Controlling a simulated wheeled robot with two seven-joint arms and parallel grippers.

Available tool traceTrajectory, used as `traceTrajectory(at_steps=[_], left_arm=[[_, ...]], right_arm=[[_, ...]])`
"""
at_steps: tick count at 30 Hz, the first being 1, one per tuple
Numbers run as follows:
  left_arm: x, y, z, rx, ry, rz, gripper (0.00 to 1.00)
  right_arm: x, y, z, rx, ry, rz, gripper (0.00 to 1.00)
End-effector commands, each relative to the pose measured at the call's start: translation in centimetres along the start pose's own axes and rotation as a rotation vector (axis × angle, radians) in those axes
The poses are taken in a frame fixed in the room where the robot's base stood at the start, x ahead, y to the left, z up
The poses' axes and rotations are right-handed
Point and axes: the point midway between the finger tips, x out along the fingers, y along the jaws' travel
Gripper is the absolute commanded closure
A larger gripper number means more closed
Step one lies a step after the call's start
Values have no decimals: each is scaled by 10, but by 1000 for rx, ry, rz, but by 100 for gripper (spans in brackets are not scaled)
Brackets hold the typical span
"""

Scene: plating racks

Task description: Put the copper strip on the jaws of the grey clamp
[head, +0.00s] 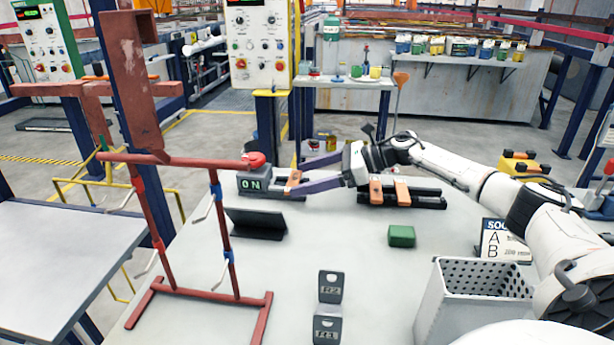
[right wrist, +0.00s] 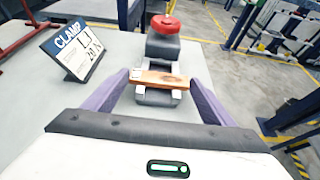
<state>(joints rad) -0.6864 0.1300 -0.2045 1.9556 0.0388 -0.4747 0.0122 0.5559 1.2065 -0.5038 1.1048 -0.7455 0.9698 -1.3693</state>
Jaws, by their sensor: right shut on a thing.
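The copper strip (right wrist: 160,78) lies crosswise between the purple fingertips of my right gripper (right wrist: 159,80), which is shut on it. In the right wrist view the strip is over the pale jaws of the grey clamp (right wrist: 160,97); I cannot tell whether it touches them. A red knob (right wrist: 165,24) tops the clamp. In the head view the clamp (head: 256,186) shows an "ON" display, and my right gripper (head: 296,179) reaches it from the right, partly hiding the strip and jaws. My left gripper is out of view.
Two more copper pieces (head: 376,189) lie on a black rack (head: 428,201) beneath my right arm. A red frame (head: 228,255) with hooks stands at left.

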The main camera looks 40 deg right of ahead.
Motion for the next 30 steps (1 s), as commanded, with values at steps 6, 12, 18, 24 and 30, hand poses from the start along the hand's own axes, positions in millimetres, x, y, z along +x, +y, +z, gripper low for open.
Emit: traceTrajectory(at_steps=[6, 12, 18, 24, 30], left_arm=[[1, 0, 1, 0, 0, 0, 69], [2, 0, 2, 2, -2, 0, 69], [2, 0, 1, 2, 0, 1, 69], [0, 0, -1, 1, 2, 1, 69], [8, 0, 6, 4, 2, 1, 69]], right_arm=[[0, -1, 2, -2, -4, -1, 53], [0, 0, -1, -2, 0, 0, 4], [0, 0, -1, -1, 0, 0, 4], [-4, -1, 1, -1, 1, -2, 4], [-40, -1, -4, -1, 8, -4, 4]])
